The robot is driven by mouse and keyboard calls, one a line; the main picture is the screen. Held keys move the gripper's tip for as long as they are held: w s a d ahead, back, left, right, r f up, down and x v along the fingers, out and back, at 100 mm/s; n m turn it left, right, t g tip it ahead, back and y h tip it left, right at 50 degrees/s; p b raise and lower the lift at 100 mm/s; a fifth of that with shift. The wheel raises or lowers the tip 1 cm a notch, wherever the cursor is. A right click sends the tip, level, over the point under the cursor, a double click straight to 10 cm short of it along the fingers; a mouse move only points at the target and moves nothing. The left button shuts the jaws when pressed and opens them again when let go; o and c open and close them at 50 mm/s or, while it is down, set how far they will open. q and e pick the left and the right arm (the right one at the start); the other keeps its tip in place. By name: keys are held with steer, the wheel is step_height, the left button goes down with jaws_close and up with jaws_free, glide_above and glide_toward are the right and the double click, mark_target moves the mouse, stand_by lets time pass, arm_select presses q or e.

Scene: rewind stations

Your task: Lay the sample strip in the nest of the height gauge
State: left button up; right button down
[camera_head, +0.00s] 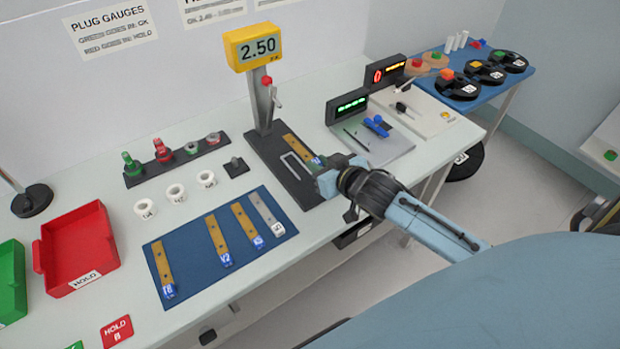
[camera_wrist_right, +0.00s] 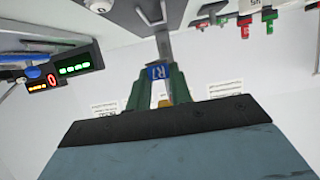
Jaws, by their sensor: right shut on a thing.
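The height gauge (camera_head: 264,110) stands at the back middle of the bench, with a yellow 2.50 display and a dark base (camera_head: 263,157). A pale U-shaped outline (camera_head: 291,168) shows on the base. A brass sample strip (camera_head: 298,149) with a blue tag (camera_head: 318,160) extends from my right gripper (camera_head: 322,172) over the base. I cannot tell whether it touches the base. In the right wrist view the gripper's fingers (camera_wrist_right: 161,88) are shut on the blue-tagged end (camera_wrist_right: 158,73). My left gripper is out of view.
A blue mat (camera_head: 190,258) holds several tagged strips. A rack of plug gauges (camera_head: 178,155), white rings (camera_head: 175,192) and a red bin (camera_head: 75,250) are to the left. A grey tray (camera_head: 385,147) with a blue tool is right of the gauge. The bench's front edge is near my arm.

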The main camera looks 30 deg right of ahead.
step_height(320, 180, down, 8)
steer(key=shift+a+r+b, duration=0.1)
steer(key=shift+b, duration=0.65)
steer(key=c, duration=1.3)
jaws_free()
steer(key=shift+o, duration=0.2)
steer(key=shift+s+r, duration=0.1)
steer(key=shift+s, duration=0.15)
steer(key=p+v, duration=0.1)
steer(key=v, duration=1)
steer(key=shift+s+r+p, duration=0.2)
steer(key=shift+p, duration=0.1)
